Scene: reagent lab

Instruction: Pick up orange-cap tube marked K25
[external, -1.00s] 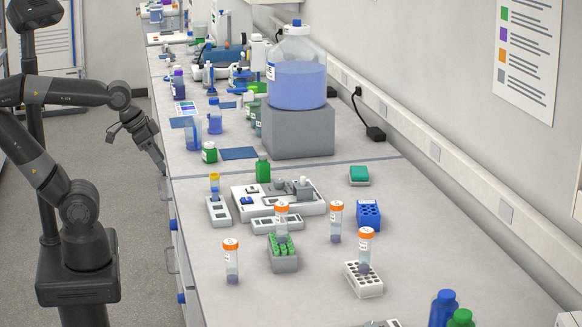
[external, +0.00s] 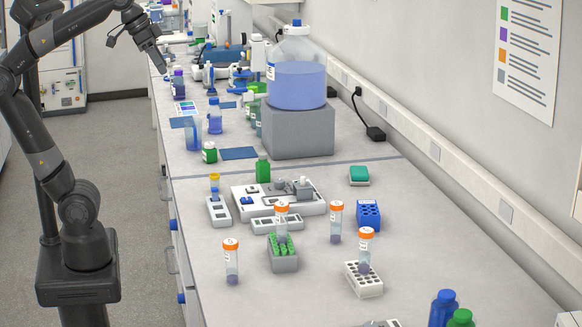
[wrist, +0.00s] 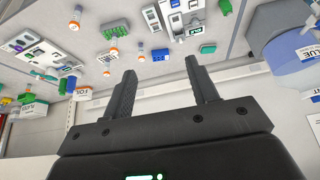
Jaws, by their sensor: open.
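Several orange-cap tubes stand on the near half of the bench in the external view: a front-left one (external: 232,264), one at a rack with green (external: 281,224), one standing alone (external: 336,224) and one at a white rack (external: 366,252). Their labels are too small to read, so I cannot tell which is K25. Orange caps also show small in the upper left of the wrist view (wrist: 114,45). My gripper (external: 158,64) is raised at the far left edge of the bench, well away from the tubes. Its two fingers (wrist: 161,72) are apart with nothing between them.
A grey block (external: 298,132) bears a large bottle of blue liquid (external: 297,84). A white device (external: 275,208), a blue rack (external: 368,215) and a small tube stand (external: 219,211) are near the tubes. Blue and green bottles (external: 445,306) stand front right. Bare bench lies around the front tubes.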

